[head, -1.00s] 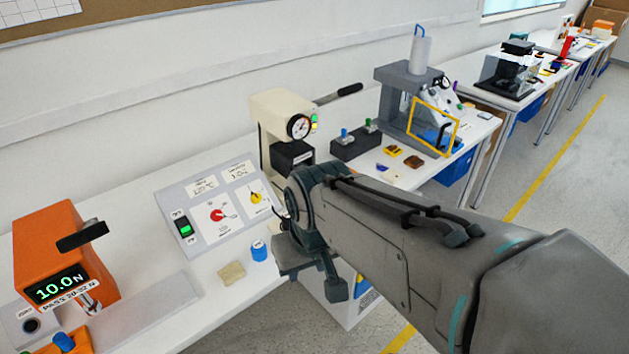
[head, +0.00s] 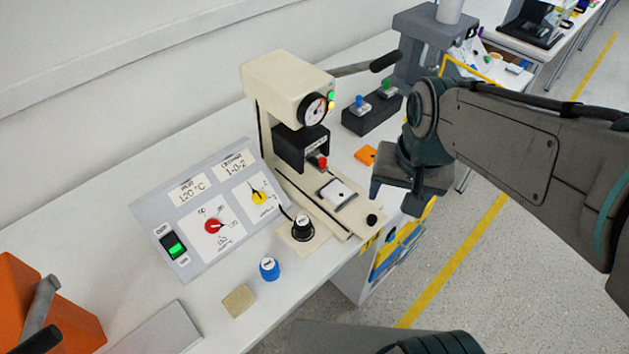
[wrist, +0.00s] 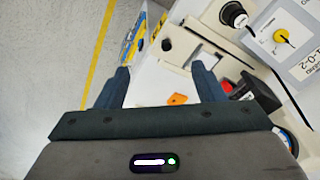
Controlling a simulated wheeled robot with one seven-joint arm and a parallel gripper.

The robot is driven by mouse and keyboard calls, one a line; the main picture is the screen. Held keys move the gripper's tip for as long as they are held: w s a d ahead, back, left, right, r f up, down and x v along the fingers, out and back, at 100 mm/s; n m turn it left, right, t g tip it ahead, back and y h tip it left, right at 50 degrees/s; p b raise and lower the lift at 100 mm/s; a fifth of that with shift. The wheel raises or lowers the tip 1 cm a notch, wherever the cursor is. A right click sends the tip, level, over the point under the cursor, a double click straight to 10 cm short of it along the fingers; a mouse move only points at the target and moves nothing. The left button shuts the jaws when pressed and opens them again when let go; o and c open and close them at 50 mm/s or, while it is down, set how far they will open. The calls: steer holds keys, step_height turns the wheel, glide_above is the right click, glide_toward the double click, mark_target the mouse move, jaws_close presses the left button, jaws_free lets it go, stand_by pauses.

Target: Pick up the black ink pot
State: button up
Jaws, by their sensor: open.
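The black ink pot (head: 302,229), with a pale label on its top, stands upright on a beige pad in front of the control panel in the head view. It also shows near the top edge of the wrist view (wrist: 233,15). My gripper (head: 394,196) is open and empty, to the right of the pot and apart from it, by the front edge of the table. In the wrist view my gripper (wrist: 160,78) has its two fingers spread, with nothing between them.
A cream press (head: 290,90) with a lever stands behind the pot. The control panel (head: 212,212) is to its left. A blue pot (head: 269,269) and a tan block (head: 239,301) stand nearer the front. An orange piece (head: 366,154) lies behind my gripper.

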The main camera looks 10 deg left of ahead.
steer(key=w+a+f+m+g+b, duration=0.1)
steer(key=w+a+f+m, duration=0.2)
steer(key=a, duration=0.7)
steer(key=g, duration=0.1)
glide_toward(303, 220)
steer(key=shift+m+h, duration=0.3)
steer(key=shift+m, duration=0.1)
step_height(303, 220, down, 6)
steer(key=shift+r+b, duration=0.1)
steer(key=shift+b, duration=0.5)
steer(key=shift+a+f, duration=0.15)
steer(key=shift+f, duration=1.15)
steer(key=shift+a+f, duration=0.15)
steer(key=shift+f, duration=1.2)
steer(key=c, duration=1.1)
